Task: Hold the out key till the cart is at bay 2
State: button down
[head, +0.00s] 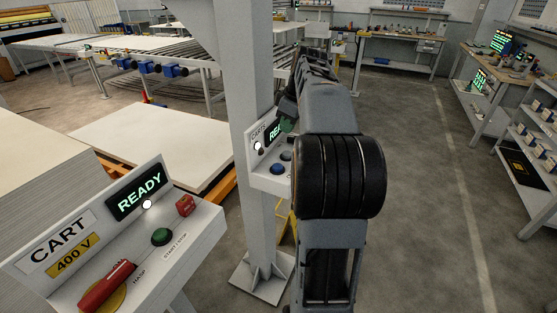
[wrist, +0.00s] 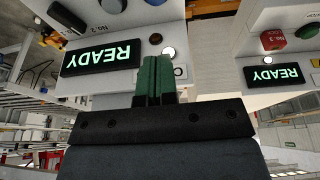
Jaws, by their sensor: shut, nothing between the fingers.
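My gripper (head: 288,113) is at the control panel (head: 252,160) on the grey column, its green fingers closed. In the wrist view, the closed fingers (wrist: 153,78) are in front of the same panel's face, between its lit READY display (wrist: 100,57) and a lit white lamp (wrist: 168,53). I cannot tell whether they touch it. I cannot tell which key is the out key. I cannot identify the cart or bay 2.
A nearer panel marked CART 400 V (head: 62,245) has a READY display (head: 139,192), a green button (head: 161,237) and a red handle (head: 107,286). A pale board stack (head: 45,205) is at left. The floor right of my arm is open, up to shelves (head: 520,145).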

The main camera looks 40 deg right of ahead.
aim_at(276, 166)
jog(key=shift+f, duration=0.1)
jog(key=x, duration=1.2)
jog(key=shift+s+d+f, duration=0.1)
jog(key=shift+s+f, duration=0.15)
jog(key=shift+f, duration=0.65)
